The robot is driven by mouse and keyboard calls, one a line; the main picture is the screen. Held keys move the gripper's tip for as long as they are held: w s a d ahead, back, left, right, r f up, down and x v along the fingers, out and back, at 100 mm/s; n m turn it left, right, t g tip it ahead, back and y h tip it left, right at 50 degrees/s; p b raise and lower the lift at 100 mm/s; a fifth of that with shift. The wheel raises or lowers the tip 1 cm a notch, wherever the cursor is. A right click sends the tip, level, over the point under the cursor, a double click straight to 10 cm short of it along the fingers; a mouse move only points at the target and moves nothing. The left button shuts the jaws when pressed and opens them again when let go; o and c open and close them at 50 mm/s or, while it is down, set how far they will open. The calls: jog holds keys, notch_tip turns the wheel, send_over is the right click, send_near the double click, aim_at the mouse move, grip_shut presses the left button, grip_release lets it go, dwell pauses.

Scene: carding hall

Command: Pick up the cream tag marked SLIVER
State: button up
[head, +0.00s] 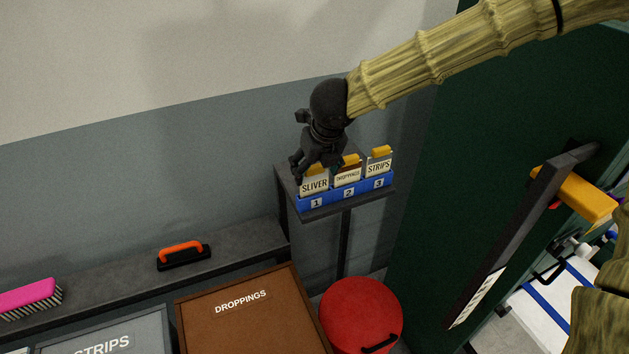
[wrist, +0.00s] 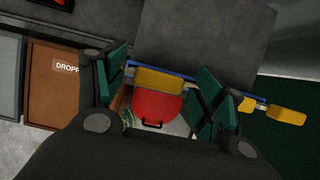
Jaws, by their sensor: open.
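The cream tag marked SLIVER (head: 314,186) stands upright in the slot numbered 1, at the left end of a blue rack (head: 332,199) in the head view. A yellow piece shows at its top. My gripper (head: 310,170) is just above and behind it, pointing down. In the wrist view my gripper (wrist: 160,92) is open, with green-padded fingers either side of the leftmost yellow top (wrist: 158,80); the tag's face and any contact cannot be seen. The tags marked DROPPINGS (head: 347,177) and STRIPS (head: 379,167) stand to its right in slots 2 and 3.
The rack sits on a small grey stand (head: 284,181) near the wall. A red round lid (head: 360,312) and a brown DROPPINGS bin (head: 240,320) are below. A dark green panel (head: 440,200) is to the right. An orange-handled tool (head: 182,254) lies on the ledge.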

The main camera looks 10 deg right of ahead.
jog(key=shift+w+f, duration=0.1)
jog(key=shift+f, duration=0.2)
jog(key=c, duration=0.6)
jog(key=shift+r, duration=0.1)
